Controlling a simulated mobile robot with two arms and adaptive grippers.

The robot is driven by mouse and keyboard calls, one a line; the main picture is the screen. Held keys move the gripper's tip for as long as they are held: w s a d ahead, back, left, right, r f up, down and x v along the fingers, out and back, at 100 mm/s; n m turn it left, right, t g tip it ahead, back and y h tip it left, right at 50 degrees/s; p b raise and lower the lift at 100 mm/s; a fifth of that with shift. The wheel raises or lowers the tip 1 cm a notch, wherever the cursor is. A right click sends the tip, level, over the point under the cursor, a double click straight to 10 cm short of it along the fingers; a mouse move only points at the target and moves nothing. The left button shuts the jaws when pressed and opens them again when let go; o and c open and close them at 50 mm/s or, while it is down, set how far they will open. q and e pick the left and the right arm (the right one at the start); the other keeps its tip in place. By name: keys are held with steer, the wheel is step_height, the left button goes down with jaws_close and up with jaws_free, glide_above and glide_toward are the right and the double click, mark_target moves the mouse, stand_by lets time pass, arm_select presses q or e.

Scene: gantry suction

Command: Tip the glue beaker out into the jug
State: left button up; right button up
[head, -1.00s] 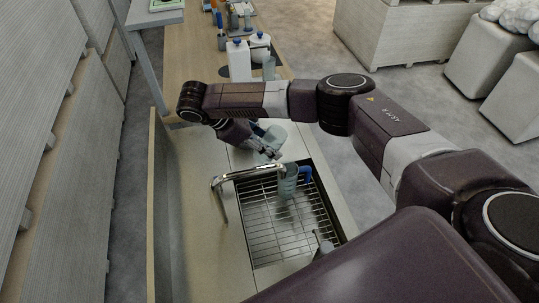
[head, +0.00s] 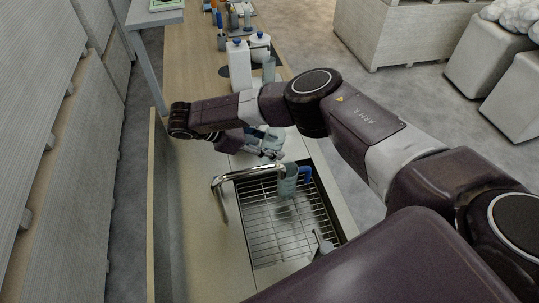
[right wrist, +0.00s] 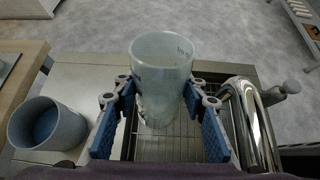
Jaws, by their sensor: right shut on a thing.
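My right gripper (head: 272,153) is shut on the glue beaker, above the far end of the sink. In the right wrist view the beaker (right wrist: 160,75) is a pale, see-through vessel with dark markings near its rim. It stands between the two blue-padded fingers of the gripper (right wrist: 160,120), and looks close to upright. In the head view the gripper and wrist hide much of it. The jug (head: 288,182), grey-green with a blue handle, is in the sink area just below and right of the fingertips. I cannot make the jug out behind the beaker in the wrist view. My left gripper is out of view.
A chrome tap (head: 222,188) arches over the sink rack (head: 285,225), close to the jug. A grey cup (right wrist: 47,125) with a blue inside stands left of the gripper. White bottles (head: 238,65) stand farther along the counter. The near left counter is clear.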

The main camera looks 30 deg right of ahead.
mark_target(266, 134)
steer(key=shift+w+a+r, duration=0.1)
steer(key=shift+a+r, duration=0.35)
steer(key=shift+r, duration=0.3)
steer(key=shift+w+a+r, duration=0.1)
steer(key=shift+a+r, duration=0.35)
steer(key=shift+r, duration=0.3)
steer(key=shift+w+a+r, duration=0.1)
steer(key=shift+a+r, duration=0.35)
steer(key=shift+r, duration=0.3)
steer(key=shift+r+g+h, duration=0.15)
steer(key=shift+r+h, duration=0.1)
steer(key=shift+h, duration=0.5)
steer(key=shift+r+g+h, duration=0.15)
steer(key=shift+r+h, duration=0.1)
steer(key=shift+h, duration=0.5)
